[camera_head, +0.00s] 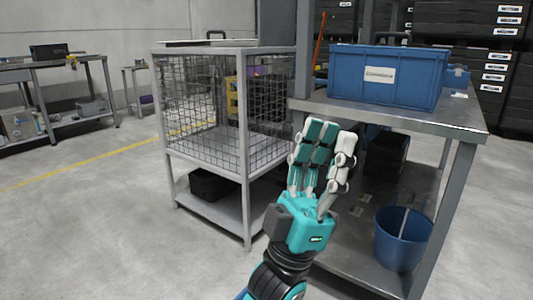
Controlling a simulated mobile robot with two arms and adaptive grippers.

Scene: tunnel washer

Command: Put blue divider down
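I cannot pick out a blue divider for certain. A blue bin (345,90) with a white label stands on the table, and a smaller blue thing (457,77) is behind its right end.
A wire mesh cage cart (203,152) stands left of the table. A blue bucket (402,239) is on the table's lower shelf. Dark stacked crates (450,38) fill the back right. A workbench (60,67) is at the far left. The floor at left is clear.

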